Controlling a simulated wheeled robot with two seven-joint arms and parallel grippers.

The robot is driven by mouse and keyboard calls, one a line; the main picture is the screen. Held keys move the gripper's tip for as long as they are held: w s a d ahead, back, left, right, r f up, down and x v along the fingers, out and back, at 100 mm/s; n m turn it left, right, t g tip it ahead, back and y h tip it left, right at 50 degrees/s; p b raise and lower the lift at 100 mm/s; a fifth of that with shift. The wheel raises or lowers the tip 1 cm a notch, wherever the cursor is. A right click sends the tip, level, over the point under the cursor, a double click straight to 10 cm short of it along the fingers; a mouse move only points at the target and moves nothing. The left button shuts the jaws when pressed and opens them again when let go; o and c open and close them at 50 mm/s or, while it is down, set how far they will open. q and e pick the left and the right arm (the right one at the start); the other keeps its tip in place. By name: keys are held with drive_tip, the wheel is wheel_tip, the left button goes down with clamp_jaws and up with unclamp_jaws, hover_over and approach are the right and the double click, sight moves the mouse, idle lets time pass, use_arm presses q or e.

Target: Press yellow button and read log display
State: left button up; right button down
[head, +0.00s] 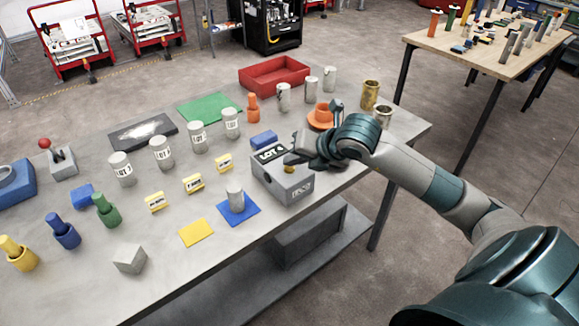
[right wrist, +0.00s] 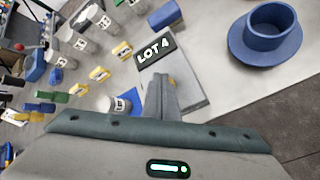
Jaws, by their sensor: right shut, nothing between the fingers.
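A grey box (head: 288,189) stands on the table, with a dark display (head: 270,153) on top. The display reads "LOT 4" in white, also legible in the right wrist view (right wrist: 155,50). The yellow button (head: 289,169) shows as a small spot on the box, just below my right gripper. My right gripper (head: 296,159) is shut and empty, its fingertips over the box top beside the display. Its closed fingers show in the right wrist view (right wrist: 160,92), over the box top. I cannot tell whether they touch the button. My left gripper is not in view.
Several labelled grey cylinders (head: 162,152) and yellow tags (head: 193,183) stand left of the box. A cylinder (head: 235,199) on a blue mat is close to its left. An orange cup (head: 322,116) and metal cups stand behind.

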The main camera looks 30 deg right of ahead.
sight(292, 169)
drive_tip(key=shift+f, duration=0.25)
drive_tip(key=shift+r, duration=0.2)
idle(0.5)
drive_tip(key=shift+r, duration=0.75)
drive_tip(key=shift+r+p, duration=1.5)
drive_tip(key=shift+r, duration=1)
drive_tip(key=shift+a, duration=0.1)
